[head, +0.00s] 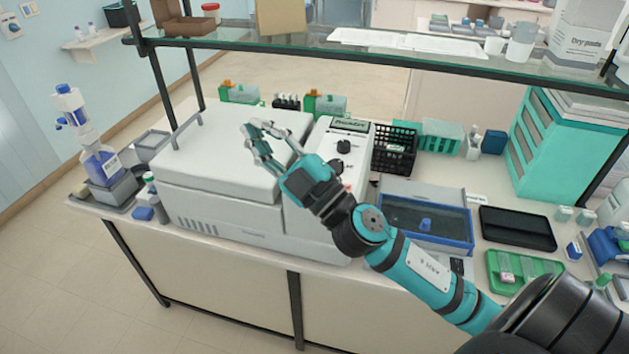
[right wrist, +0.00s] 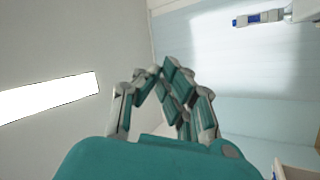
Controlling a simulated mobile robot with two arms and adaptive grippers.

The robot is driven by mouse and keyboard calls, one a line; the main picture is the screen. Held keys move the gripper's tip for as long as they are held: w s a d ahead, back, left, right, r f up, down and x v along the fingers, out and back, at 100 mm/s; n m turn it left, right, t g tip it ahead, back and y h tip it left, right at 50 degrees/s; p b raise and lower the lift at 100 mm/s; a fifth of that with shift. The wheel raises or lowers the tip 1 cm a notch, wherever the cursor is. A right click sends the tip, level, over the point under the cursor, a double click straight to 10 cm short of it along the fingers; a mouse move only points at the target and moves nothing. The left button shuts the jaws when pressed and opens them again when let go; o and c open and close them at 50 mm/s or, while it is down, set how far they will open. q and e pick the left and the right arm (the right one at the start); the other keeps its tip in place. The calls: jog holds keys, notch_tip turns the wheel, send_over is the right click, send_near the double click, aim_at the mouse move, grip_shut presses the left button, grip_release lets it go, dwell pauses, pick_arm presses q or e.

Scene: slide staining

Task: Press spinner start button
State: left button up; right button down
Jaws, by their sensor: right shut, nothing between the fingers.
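The spinner is a large white machine (head: 225,185) with a closed lid, left of centre on the bench in the head view. Its control panel (head: 345,128) on the right side has a small display and dark knobs (head: 343,146). A small reddish spot (head: 347,186) shows low on the panel beside my arm; I cannot tell whether it is the start button. My right gripper (head: 257,129) is shut and empty, in front of or above the lid, left of the panel. My wrist covers part of the panel. The fingers also show in the right wrist view (right wrist: 161,68). My left gripper is not in view.
A glass shelf (head: 400,60) spans above the back of the bench. A black basket (head: 394,150) and a blue-rimmed tray (head: 425,240) stand right of the spinner. A dispenser bottle (head: 100,165) stands at the left. A green rack (head: 520,272) lies at the right.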

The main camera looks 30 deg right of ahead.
jog(key=s+a+r+n+g+y, duration=0.2)
jog(key=a+n+g+y, duration=0.65)
jog(key=n, duration=0.65)
jog(key=w+d+f+g+h, duration=0.1)
jog(key=d+f+h, duration=0.1)
jog(key=d+h, duration=0.2)
jog(key=w+d+f+g+h, duration=0.2)
jog(key=d+h, duration=0.3)
jog(key=d, duration=0.5)
jog(key=w+d+f+g+h, duration=0.1)
jog(key=d+f+g+h, duration=0.1)
jog(key=d+h, duration=0.3)
jog(key=shift+w+d+f, duration=0.25)
jog(key=shift+d, duration=0.8)
notch_tip(320, 180, down, 8)
jog(key=b, duration=0.5)
jog(key=shift+r+b, duration=0.2)
jog(key=shift+b, duration=0.1)
jog(key=shift+f+b, duration=0.65)
